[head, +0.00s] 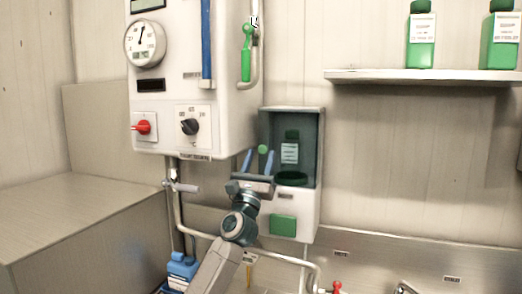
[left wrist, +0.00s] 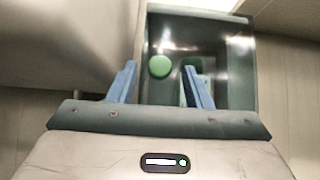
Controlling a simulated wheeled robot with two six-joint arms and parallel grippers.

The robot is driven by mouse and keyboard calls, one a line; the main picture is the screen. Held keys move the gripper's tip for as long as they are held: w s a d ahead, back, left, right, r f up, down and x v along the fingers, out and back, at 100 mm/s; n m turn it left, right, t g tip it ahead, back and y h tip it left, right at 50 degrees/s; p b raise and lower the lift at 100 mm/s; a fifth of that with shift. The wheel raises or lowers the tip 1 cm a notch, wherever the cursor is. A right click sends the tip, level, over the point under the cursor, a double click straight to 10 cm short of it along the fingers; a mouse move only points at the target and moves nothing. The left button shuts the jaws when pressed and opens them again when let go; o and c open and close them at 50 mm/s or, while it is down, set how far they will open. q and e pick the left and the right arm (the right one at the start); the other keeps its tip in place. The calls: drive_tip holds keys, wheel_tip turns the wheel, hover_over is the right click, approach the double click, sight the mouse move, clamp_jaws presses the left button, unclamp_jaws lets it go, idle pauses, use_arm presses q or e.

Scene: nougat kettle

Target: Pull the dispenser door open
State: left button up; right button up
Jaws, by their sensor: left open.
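The dispenser (head: 308,207) is a pale box on the wall with a dark, see-through door (head: 308,135), which looks closed. A round green knob (head: 262,149) sits at the left side of the door. It also shows in the left wrist view (left wrist: 159,66). A green bottle with a white label (head: 290,150) shows dimly behind the door. My left gripper (head: 259,155) is open, its two blue fingers pointing at the door. In the left wrist view the knob appears between the fingers (left wrist: 160,70), nearer the left one. I cannot tell any contact. My right gripper is not in view.
A white control box (head: 165,90) with a gauge, red switch and black dial hangs just left of the dispenser. Pipes (head: 200,234) run below. A shelf (head: 425,76) with green bottles is at upper right. A green block (head: 283,225) is on the dispenser's lower front.

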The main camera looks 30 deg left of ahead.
use_arm(q)
drive_tip(key=shift+w+a+r, duration=0.1)
drive_tip(key=shift+w+r, duration=0.2)
drive_tip(key=shift+r, duration=0.2)
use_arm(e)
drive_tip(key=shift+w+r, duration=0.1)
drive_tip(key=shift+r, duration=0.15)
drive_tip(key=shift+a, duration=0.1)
use_arm(q)
clamp_jaws()
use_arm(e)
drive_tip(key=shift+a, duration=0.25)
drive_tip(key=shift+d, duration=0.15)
